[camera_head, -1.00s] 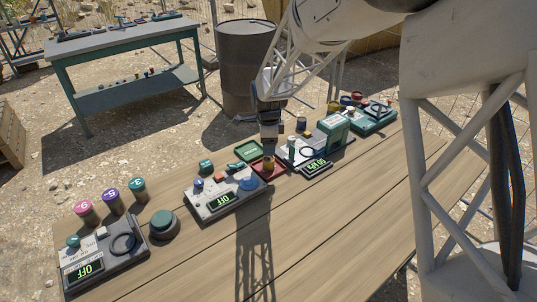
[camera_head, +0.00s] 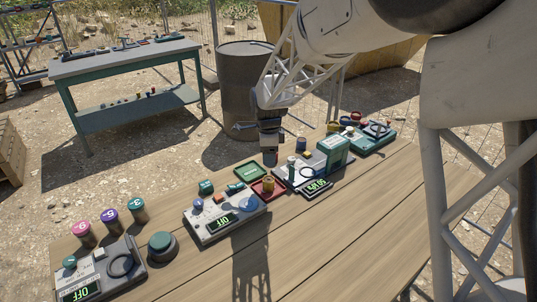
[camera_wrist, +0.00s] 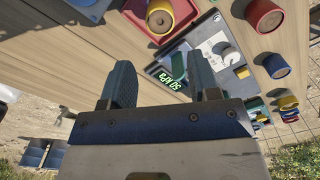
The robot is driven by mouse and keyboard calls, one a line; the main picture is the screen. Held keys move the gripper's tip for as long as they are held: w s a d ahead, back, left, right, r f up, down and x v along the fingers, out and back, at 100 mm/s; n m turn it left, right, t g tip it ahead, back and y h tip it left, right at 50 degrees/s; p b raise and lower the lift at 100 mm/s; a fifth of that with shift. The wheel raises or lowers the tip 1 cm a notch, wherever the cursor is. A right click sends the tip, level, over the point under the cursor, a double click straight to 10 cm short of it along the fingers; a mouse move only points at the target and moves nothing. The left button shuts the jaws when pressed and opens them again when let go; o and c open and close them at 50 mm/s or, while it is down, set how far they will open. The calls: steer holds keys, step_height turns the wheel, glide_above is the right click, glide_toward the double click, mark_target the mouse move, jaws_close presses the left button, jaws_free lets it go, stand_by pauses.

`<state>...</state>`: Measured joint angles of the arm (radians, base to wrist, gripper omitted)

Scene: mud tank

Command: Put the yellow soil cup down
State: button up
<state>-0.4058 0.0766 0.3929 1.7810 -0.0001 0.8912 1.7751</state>
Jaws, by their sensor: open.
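The yellow soil cup (camera_head: 268,184) stands upright in the red tray (camera_head: 256,190) on the wooden table. In the wrist view the cup (camera_wrist: 160,15), with brown soil in its top, sits inside the red tray (camera_wrist: 134,14) at the upper edge of the picture. My gripper (camera_head: 270,160) is above the cup and apart from it. In the wrist view my gripper (camera_wrist: 162,75) has its two dark fingers spread with nothing between them.
A green tray (camera_head: 250,171) lies just behind the red one. A device reading OFF (camera_head: 220,222) is to the left, and a device with a kPa display (camera_head: 317,187) is close on the right.

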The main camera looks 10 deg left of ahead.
stand_by(0.3)
steer(key=s+d+r+n+t, duration=0.1)
steer(key=s+d+r+n, duration=0.3)
steer(key=s+d+r, duration=0.35)
steer(key=s+d+r+n, duration=0.3)
steer(key=s+d+r, duration=0.2)
steer(key=s+d, duration=0.45)
steer(key=s+d+n, duration=0.2)
steer(key=s+d, duration=0.2)
steer(key=s, duration=0.3)
steer(key=s+d+n+t, duration=0.1)
steer(key=s+d+n, duration=0.2)
steer(key=s, duration=0.4)
steer(key=s+d+n, duration=0.3)
steer(key=s+d, duration=0.2)
steer(key=s, duration=0.2)
steer(key=shift+s+d+r+t, duration=0.2)
steer(key=shift+d+r+t, duration=0.05)
steer(key=shift+d+t, duration=0.05)
